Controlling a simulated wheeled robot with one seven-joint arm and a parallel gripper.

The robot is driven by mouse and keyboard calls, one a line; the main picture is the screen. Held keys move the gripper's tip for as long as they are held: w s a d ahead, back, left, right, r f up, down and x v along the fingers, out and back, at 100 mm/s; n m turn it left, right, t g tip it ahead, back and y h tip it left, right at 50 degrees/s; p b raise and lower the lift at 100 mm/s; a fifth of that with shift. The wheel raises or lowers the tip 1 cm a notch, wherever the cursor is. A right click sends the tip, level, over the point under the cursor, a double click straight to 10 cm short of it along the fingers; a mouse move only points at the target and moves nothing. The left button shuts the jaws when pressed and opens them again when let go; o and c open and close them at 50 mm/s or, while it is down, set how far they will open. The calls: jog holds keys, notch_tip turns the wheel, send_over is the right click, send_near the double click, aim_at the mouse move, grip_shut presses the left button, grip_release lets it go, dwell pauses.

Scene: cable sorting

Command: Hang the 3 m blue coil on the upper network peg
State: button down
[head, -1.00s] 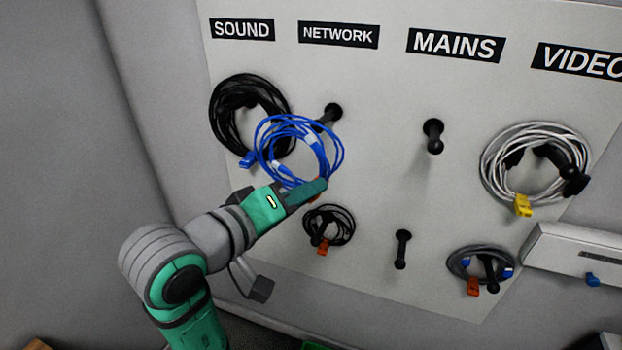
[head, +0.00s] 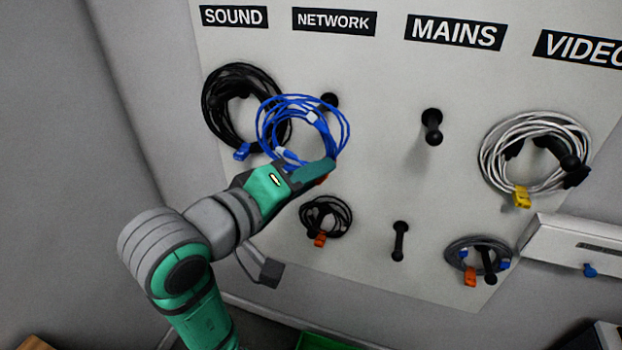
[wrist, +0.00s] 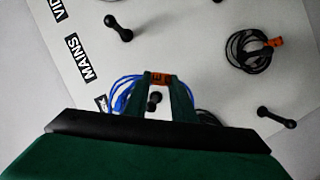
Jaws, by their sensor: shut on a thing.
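The blue coil (head: 262,125) hangs from my gripper (head: 324,172), which is shut on its lower right edge, by an orange tag (wrist: 160,79). The upper network peg (head: 329,101) shows behind the coil's upper right strands in the head view, partly covered. In the wrist view the peg (wrist: 154,99) shows between my fingers, with blue strands (wrist: 125,92) beside it. I cannot tell whether the peg's tip has entered the loop.
A large black coil (head: 211,105) hangs close at left, overlapped by the blue coil in view. A small black coil (head: 306,215) hangs below my gripper. The upper mains peg (head: 432,127) and lower mains peg (head: 399,240) are bare. A white coil (head: 490,160) hangs at right.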

jog(key=w+d+f, duration=0.2)
jog(key=w, duration=0.5)
jog(key=w+d+f, duration=0.2)
jog(key=w+d, duration=0.1)
jog(key=w, duration=0.4)
jog(key=shift+w+f, duration=0.25)
jog(key=shift+w, duration=0.1)
dwell(1.4)
dwell(0.4)
jog(key=c, duration=1.4)
grip_release()
